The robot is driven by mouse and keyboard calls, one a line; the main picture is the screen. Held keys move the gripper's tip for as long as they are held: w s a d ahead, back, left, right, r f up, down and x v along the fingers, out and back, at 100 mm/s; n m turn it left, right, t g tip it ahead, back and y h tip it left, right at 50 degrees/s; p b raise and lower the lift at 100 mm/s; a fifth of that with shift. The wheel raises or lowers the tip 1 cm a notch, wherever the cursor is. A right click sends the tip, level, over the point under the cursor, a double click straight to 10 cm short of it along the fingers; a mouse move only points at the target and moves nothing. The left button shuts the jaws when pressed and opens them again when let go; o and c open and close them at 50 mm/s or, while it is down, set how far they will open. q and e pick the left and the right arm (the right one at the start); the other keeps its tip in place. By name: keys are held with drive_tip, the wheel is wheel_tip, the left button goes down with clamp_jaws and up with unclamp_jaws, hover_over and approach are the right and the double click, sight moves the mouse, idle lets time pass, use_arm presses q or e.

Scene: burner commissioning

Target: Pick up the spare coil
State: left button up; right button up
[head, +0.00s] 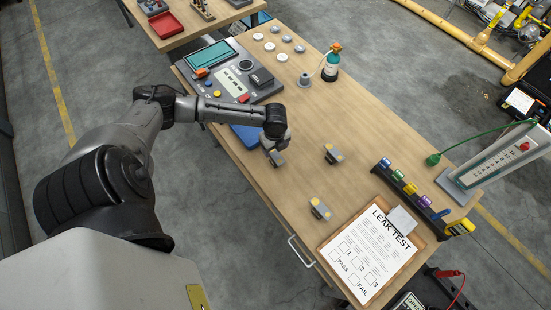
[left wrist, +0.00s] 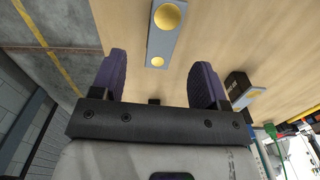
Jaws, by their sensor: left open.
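Small grey pieces with yellow round caps lie on the wooden table; I cannot tell which one is the spare coil. One piece (head: 333,153) lies right of my left gripper (head: 274,138), and another (head: 320,209) lies nearer the clipboard. A third (head: 275,158) shows just under the gripper, partly hidden. In the left wrist view, my left gripper (left wrist: 158,72) is open and empty, with its two dark fingers apart. A grey plate with two yellow discs (left wrist: 163,38) lies beyond the fingertips, between their lines.
A control console (head: 230,75) stands at the table's back left, beside white and grey discs (head: 270,46) and a teal-topped bottle (head: 331,62). A rack of coloured parts (head: 410,190), a leak test clipboard (head: 368,250) and a white panel stand (head: 495,160) are at the right.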

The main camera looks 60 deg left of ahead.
sight(275, 154)
use_arm(q)
drive_tip(key=shift+w+f, duration=0.1)
drive_tip(key=shift+f, duration=4.05)
drive_tip(key=shift+c, duration=0.2)
drive_tip(key=c, duration=1)
drive_tip(key=shift+r, duration=0.1)
drive_tip(key=shift+c, duration=0.2)
